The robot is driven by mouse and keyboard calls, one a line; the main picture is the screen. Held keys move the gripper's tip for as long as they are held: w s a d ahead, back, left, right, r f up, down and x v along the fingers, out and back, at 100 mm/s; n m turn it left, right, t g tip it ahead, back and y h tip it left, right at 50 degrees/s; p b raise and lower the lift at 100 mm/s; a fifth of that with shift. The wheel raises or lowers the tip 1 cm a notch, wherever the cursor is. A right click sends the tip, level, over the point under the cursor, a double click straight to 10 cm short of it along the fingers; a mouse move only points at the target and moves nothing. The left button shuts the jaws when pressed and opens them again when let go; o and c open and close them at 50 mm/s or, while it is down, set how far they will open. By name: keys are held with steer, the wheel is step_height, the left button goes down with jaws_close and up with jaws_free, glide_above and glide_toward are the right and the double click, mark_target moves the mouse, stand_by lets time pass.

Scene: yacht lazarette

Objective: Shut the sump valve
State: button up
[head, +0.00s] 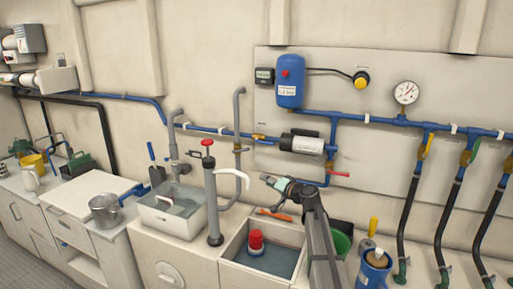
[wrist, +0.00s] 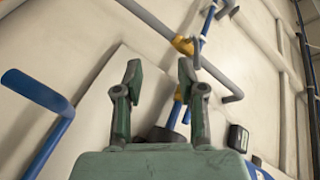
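I cannot read which fitting is labelled the sump valve. A valve with a yellow lever (head: 259,137) sits on the blue pipe beside the upright grey pipe. In the wrist view a yellow-brass fitting (wrist: 183,45) shows on the pipework beyond my fingertips. A red lever (head: 338,174) is below the black pump, and a yellow lever (head: 427,142) and a green lever (head: 474,148) are on the right-hand branches. My gripper (head: 271,182) is in front of the wall, lower than the yellow lever. In the wrist view my gripper (wrist: 162,80) is open, with nothing visible between its fingers.
Below my gripper is a sump basin (head: 228,262) holding water and a red-topped pump (head: 257,241). A hand pump (head: 210,190) with a red handle stands to its left. A blue tank (head: 290,88) and a black-and-white pump (head: 302,143) are on the wall. A blue bucket (head: 374,274) stands right.

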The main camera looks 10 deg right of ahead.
step_height(320, 180, up, 8)
steer(key=t+y, duration=0.1)
steer(key=p, duration=0.5)
glide_toward(243, 150)
steer(key=x, duration=0.9)
steer(key=shift+w+d, duration=0.15)
steer(key=shift+w, duration=0.1)
steer(key=shift+w+a+f, duration=0.15)
steer(key=shift+w+a, duration=0.15)
steer(key=shift+w, duration=0.2)
jaws_close()
